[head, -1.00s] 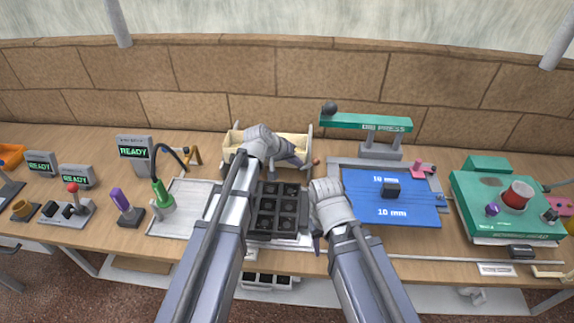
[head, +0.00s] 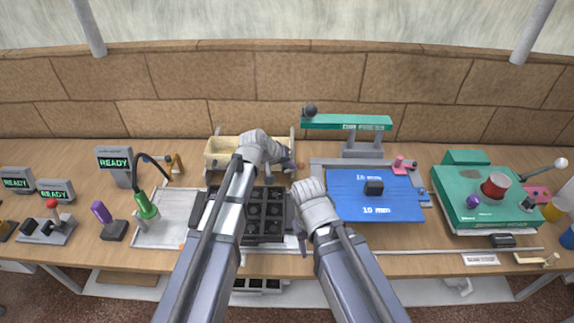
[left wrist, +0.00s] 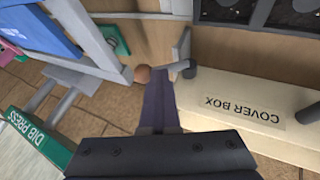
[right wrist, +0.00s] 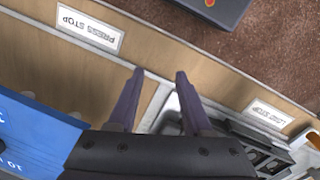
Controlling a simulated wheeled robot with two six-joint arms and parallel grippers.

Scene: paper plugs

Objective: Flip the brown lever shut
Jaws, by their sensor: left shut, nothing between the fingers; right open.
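A brown ball knob (left wrist: 142,74) sits at the end of the cover box (left wrist: 225,108), beside a short grey rod; I take it for the brown lever's end. In the head view the knob (head: 301,165) is small, just right of my left gripper (head: 290,164). My left gripper (left wrist: 158,84) is shut and empty, its fingertips close beside the knob; I cannot tell if they touch. The lever's pivot is partly hidden. My right gripper (right wrist: 160,73) is open and empty, over the front part of the table; in the head view its fingers are partly hidden.
The green press (head: 345,123) stands behind the blue mat (head: 350,208), right of the cover box. A black tray with several cells (head: 265,240) lies between my arms.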

